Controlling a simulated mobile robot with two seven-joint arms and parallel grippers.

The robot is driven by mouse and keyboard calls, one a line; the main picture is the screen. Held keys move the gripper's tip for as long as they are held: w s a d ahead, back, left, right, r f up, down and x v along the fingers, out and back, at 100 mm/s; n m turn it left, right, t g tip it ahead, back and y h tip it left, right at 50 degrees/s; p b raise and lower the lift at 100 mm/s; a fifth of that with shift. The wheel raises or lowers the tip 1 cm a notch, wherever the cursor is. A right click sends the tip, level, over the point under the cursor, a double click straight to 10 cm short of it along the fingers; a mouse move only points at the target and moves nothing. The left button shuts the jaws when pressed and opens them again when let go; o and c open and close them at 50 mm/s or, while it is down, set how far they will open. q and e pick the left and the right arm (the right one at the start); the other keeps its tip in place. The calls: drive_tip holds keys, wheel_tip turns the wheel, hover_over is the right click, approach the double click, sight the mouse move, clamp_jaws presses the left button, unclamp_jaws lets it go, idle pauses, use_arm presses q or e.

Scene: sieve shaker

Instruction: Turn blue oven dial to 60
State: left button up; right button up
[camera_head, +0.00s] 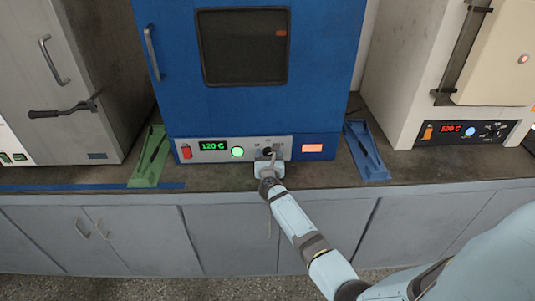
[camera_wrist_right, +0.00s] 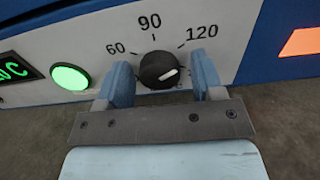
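The blue oven (camera_head: 325,60) stands on the counter in the middle of the head view. Its green display (camera_head: 213,146) reads 120 °C. In the right wrist view its black dial (camera_wrist_right: 158,69) has a white mark pointing right and slightly up, below the printed 120. The labels 60, 90 and 120 run around the dial. My right gripper (camera_wrist_right: 162,84) is open, with one blue finger on each side of the dial; it also shows at the oven panel in the head view (camera_head: 268,160). Gaps show beside the dial; finger contact is unclear. My left gripper is not in view.
A green lit button (camera_head: 237,152) and an orange panel (camera_head: 312,148) flank the dial. A green tray (camera_head: 147,170) and a blue tray (camera_head: 372,165) lie on the counter beside the oven. A grey oven (camera_head: 100,60) and a cream oven (camera_head: 410,80) stand either side.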

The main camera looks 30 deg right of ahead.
drive_tip(key=c, duration=0.8)
drive_tip(key=shift+o, duration=0.2)
